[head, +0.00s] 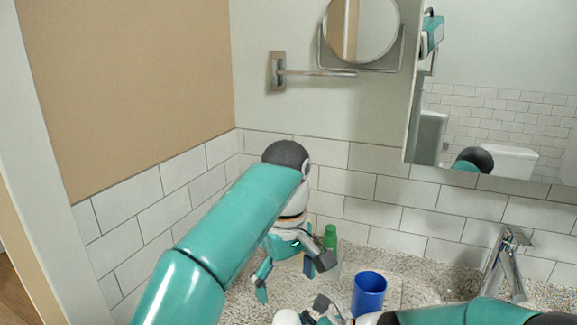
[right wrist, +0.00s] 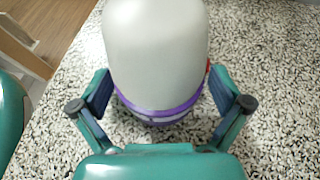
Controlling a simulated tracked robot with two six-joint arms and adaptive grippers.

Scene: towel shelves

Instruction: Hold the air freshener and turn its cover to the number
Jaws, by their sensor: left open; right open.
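The air freshener (right wrist: 155,45) has a smooth off-white rounded cover and a purple band near its lower end. It fills the top middle of the right wrist view. My right gripper (right wrist: 160,90) is open, with one finger on each side of it; I cannot tell whether they touch it. No number shows on the cover. In the head view my left gripper (head: 292,271) is open above the speckled counter, left of the blue cup. My right gripper is only partly seen in the head view, low in the middle. The air freshener cannot be made out clearly there.
A blue cup (head: 368,296) stands on the speckled counter (head: 395,268). A green bottle (head: 330,237) stands behind it near the tiled wall. A chrome faucet (head: 508,262) is at the right. A round mirror (head: 360,28) on a wall arm hangs above.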

